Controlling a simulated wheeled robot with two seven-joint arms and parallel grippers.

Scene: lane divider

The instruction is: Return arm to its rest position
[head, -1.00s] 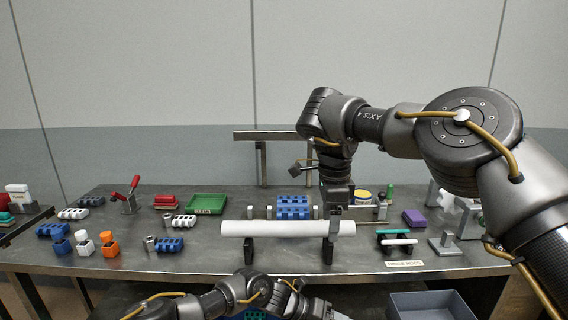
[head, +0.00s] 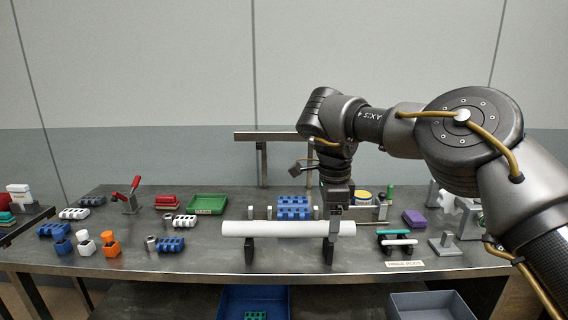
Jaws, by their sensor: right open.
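My right gripper (head: 336,215) points down over the right part of the white roller (head: 280,229), just behind or at it; I cannot tell whether it touches. Its jaws are open, though the fingertips are partly hidden. The white roller lies level across two dark supports (head: 249,250) near the table's front. A blue block (head: 293,206) sits behind the roller, left of my right gripper. My left gripper is out of view.
The metal table (head: 200,256) holds several blue, white and orange parts on the left, a green tray (head: 207,204), a red clamp (head: 134,187) and a purple block (head: 414,217). A blue bin (head: 226,303) and a grey bin (head: 435,306) stand below the front edge.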

